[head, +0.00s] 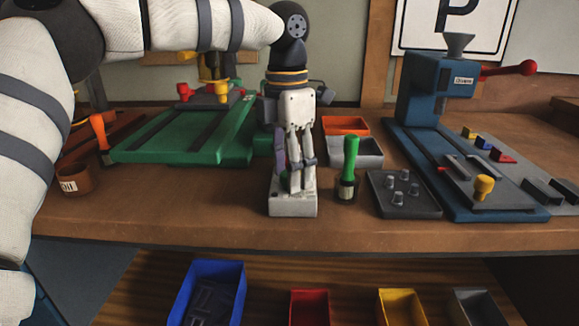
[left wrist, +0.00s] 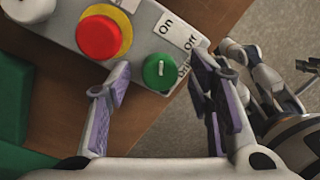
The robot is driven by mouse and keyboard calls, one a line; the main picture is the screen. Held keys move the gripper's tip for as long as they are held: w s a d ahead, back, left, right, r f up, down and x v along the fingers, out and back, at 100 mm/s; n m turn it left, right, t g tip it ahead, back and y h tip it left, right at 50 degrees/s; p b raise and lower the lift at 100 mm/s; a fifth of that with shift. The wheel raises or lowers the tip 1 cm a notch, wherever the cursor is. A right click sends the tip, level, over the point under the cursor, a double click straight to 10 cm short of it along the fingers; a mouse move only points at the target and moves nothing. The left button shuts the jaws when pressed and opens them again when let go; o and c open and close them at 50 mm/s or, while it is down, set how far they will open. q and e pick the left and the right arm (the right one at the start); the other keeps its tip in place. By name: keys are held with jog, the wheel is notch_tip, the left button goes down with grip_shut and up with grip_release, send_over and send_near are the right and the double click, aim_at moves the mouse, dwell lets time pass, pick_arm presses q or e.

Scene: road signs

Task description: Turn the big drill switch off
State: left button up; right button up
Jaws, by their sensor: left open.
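The white switch box (head: 292,205) stands at the table's front edge in the head view, with my left gripper (head: 295,182) pointing down over it. In the left wrist view the box (left wrist: 142,42) carries a green round switch (left wrist: 160,72) with a pale mark on its face. A red button (left wrist: 98,38) on a yellow ring sits beside it. "On" and "Off" labels (left wrist: 178,32) are near the switch. My left gripper (left wrist: 160,66) is open, its fingers on either side of the green switch; contact cannot be told. Pale jointed parts at right may be my right gripper (left wrist: 262,78).
A green-handled tool (head: 350,160) stands just right of the box. A dark tray with pegs (head: 403,207) and the blue drill press (head: 425,90) are further right. A green machine base (head: 150,138) lies behind left. Coloured bins (head: 309,306) sit below the table edge.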

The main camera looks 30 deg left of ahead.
pick_arm(q)
grip_shut()
jog(key=shift+r, duration=0.1)
pick_arm(e)
jog(key=shift+w+r, duration=0.15)
pick_arm(q)
jog(key=shift+r+m+p, duration=0.1)
jog(key=shift+m+p, duration=0.4)
jog(key=shift+m, duration=0.6)
jog(key=m, duration=0.2)
jog(key=shift+m+p, duration=0.3)
jog(key=shift+p, duration=0.05)
jog(key=m, duration=0.3)
jog(key=shift+f+m+y, duration=0.2)
jog(key=shift+m+y, duration=0.1)
jog(key=shift+m, duration=1.8)
pick_arm(e)
jog(key=shift+w+r+t, duration=0.6)
jog(key=shift+w+r, duration=0.7)
jog(key=shift+w, duration=0.05)
